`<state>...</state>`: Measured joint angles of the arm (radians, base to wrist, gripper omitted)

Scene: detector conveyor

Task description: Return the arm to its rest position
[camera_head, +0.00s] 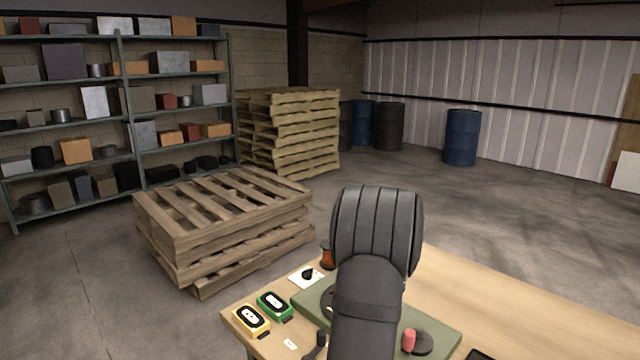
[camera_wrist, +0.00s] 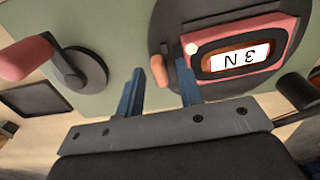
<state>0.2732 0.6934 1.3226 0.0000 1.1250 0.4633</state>
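My arm fills the middle of the head view and hides much of the workbench; my gripper is not visible there. In the wrist view my gripper (camera_wrist: 160,80) has its two blue fingers spread apart. A small orange-brown peg or lever (camera_wrist: 160,62) shows between the fingers, with no contact that I can make out. A red device (camera_wrist: 285,27) with a white display sits on a dark round plate (camera_wrist: 168,28), just beyond the right finger.
The workbench (camera_head: 500,290) carries a green board (camera_head: 440,325), a red-handled crank (camera_head: 409,341), a yellow detector (camera_head: 251,319) and a green detector (camera_head: 274,305). The red handle also shows in the wrist view (camera_wrist: 25,58). Wooden pallets (camera_head: 225,225) stand on the floor behind.

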